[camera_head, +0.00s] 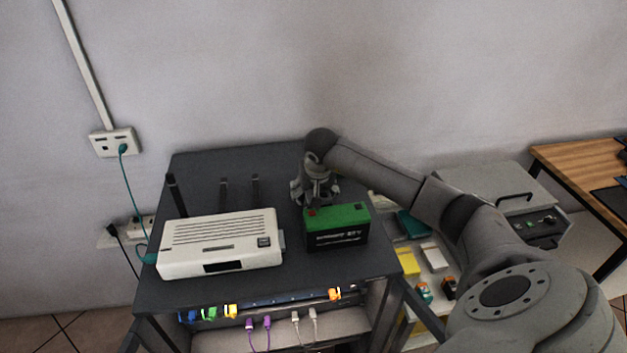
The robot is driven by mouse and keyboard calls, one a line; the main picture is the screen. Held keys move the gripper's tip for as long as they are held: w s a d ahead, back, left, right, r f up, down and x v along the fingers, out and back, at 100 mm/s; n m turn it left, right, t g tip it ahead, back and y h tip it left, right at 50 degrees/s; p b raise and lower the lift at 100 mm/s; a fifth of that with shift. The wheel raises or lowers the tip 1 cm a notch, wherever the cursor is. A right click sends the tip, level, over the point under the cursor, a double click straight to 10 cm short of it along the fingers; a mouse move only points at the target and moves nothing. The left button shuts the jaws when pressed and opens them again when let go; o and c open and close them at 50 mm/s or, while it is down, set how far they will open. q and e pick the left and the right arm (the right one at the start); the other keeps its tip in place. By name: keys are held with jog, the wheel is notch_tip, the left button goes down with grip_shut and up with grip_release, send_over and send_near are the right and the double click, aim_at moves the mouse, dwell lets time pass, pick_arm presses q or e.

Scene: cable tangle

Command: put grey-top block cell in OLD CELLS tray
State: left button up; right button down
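A block cell with a green top and black body (337,232) stands on the dark top of the rack, right of the white router. I see no grey-topped block on the rack. My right gripper (314,198) points down just behind the green-top block, close to its back left edge. Its fingertips are partly hidden, so I cannot tell whether it is open or touches anything. My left gripper is out of view. No tray with a readable OLD CELLS label shows; my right arm covers part of the right side.
A white router (220,243) with dark antennas fills the rack top's left side. Coloured plugs (220,312) line the rack front. Yellow, white and teal items (409,261) lie right of the rack. A grey cabinet with an open drawer (541,222) and wooden desk (584,165) stand farther right.

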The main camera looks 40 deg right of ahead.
jog(key=shift+w+f, duration=0.1)
jog(key=shift+w, duration=0.05)
jog(key=c, duration=0.6)
grip_release()
jog(key=shift+f, duration=0.25)
jog(key=o, duration=0.5)
jog(key=shift+s+a, duration=0.1)
jog(key=shift+s, duration=0.15)
jog(key=shift+r, duration=0.15)
